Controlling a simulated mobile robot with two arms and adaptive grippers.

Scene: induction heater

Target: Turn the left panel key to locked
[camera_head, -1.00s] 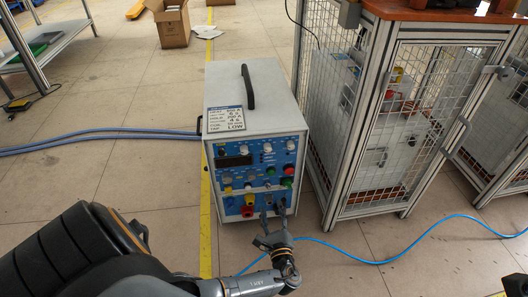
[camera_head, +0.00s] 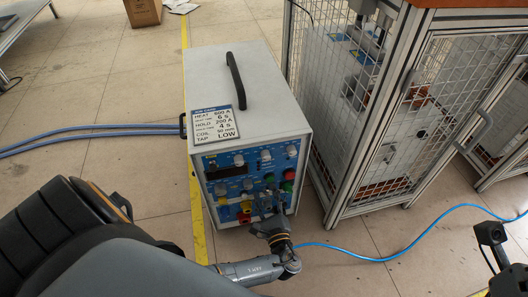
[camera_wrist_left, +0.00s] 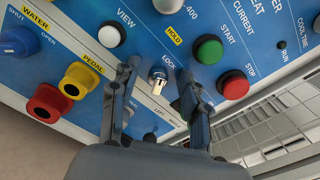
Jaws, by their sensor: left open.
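The left panel key (camera_wrist_left: 158,82) is a small silver key in a round lock under a "LOCK" label on the blue front panel (camera_wrist_left: 75,25). My left gripper (camera_wrist_left: 160,72) is open, with one finger on each side of the key. The key looks apart from both fingers; whether either touches it is hard to tell. In the head view my left gripper (camera_head: 267,203) is at the lower front of the heater cabinet (camera_head: 250,115) and hides the key there. My right gripper's fingers are not in view.
Green (camera_wrist_left: 208,49) and red (camera_wrist_left: 233,85) buttons sit close to the right finger. A mesh cage (camera_head: 400,120) stands right of the cabinet. A blue hose (camera_head: 375,260) crosses the floor.

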